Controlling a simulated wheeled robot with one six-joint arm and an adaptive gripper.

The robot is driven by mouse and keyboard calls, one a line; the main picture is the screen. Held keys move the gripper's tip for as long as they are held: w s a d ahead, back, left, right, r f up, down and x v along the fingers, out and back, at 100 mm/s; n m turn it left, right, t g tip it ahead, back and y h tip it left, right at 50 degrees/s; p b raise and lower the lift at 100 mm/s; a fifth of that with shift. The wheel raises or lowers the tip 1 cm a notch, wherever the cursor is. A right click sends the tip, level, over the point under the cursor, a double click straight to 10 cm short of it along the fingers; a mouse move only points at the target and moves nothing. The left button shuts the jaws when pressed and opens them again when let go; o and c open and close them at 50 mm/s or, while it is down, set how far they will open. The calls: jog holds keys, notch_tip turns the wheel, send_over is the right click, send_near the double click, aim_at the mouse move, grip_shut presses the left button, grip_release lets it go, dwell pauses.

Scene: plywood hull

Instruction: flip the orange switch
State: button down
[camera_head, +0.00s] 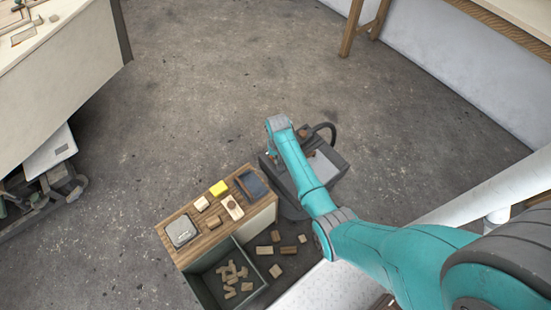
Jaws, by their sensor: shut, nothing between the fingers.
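A pale plate with a small brownish-orange part (232,207) lies on the wooden top of a low cabinet, near its right end. It looks like the switch, but it is too small to tell which way it is set. My teal arm reaches in from the lower right, past the cabinet's right side. My gripper (271,154) is at the far end of the arm, beyond the cabinet's back right corner and apart from the plate. It is small and partly hidden by my wrist. It is shut and empty.
The cabinet top (204,236) also holds a grey box (181,230), a cream block (201,204), a yellow block (218,188), a brown block (213,222) and a dark tray (251,185). An open drawer (206,277) holds several wooden blocks. More lie on the floor.

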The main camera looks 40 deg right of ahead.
jog(key=shift+r, duration=3.45)
jog(key=shift+n+t, duration=0.3)
jog(key=shift+t, duration=0.5)
jog(key=s+a+f, duration=0.1)
jog(key=s+f, duration=0.1)
jog(key=s+a+f, duration=0.2)
jog(key=shift+s+a, duration=0.15)
jog(key=shift+s, duration=0.15)
jog(key=s+a+r+n+t, duration=0.1)
jog(key=s+a+r+t, duration=0.15)
jog(key=s, duration=0.45)
jog(key=s+a+r+n+t+h, duration=0.15)
jog(key=s+a, duration=0.25)
jog(key=s, duration=0.4)
jog(key=s+a+r+n+t+y, duration=0.1)
jog(key=s+a+r+t, duration=0.2)
jog(key=s, duration=0.4)
jog(key=s+a+r+t, duration=0.1)
jog(key=s+r, duration=0.3)
jog(key=r, duration=0.4)
jog(key=s+a+r+n+t, duration=0.1)
jog(key=s+r+t, duration=0.2)
jog(key=r, duration=0.5)
jog(key=s+a+r+n+t, duration=0.1)
jog(key=s+r+t, duration=0.1)
jog(key=s+r, duration=0.3)
notch_tip(320, 180, up, 4)
jog(key=shift+s+a+f, duration=0.1)
jog(key=shift+s+a, duration=0.05)
jog(key=shift+a, duration=0.2)
